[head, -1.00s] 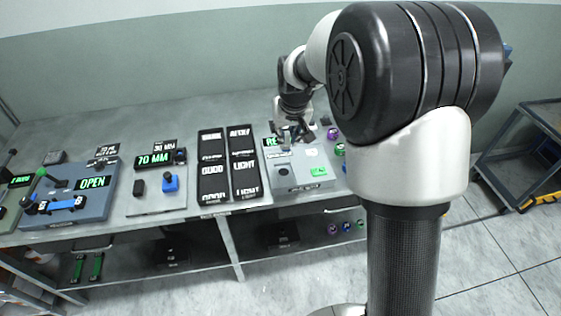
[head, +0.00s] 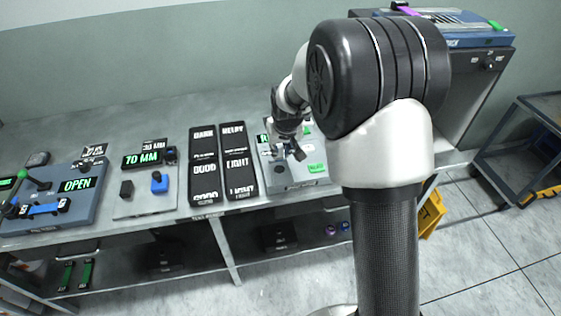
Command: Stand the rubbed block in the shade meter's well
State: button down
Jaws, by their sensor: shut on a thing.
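The shade meter (head: 290,184) is a pale grey box at the right end of the row on the bench. It has a dark round well (head: 279,169) on its top, a green label (head: 317,168) and a lit screen (head: 262,139) at the back, partly hidden by my arm. My gripper (head: 298,153) is just above the meter's top, to the right of and behind the well. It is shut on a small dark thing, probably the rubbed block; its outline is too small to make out. I cannot tell whether it touches the meter.
Two black racks (head: 205,170) with worded panels stand left of the meter. Farther left are a 70 MM gauge (head: 150,200) with a blue knob and a blue OPEN fixture (head: 75,207). A large blue-topped machine (head: 460,70) stands at the right, beside a cart (head: 530,150).

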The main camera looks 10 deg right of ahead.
aim_at(280, 160)
jog(key=shift+f+b, duration=0.65)
jog(key=shift+f, duration=1.55)
jog(key=shift+f, duration=0.25)
jog(key=c, duration=1.4)
grip_release()
jog(key=shift+c, duration=0.2)
jog(key=shift+r, duration=0.15)
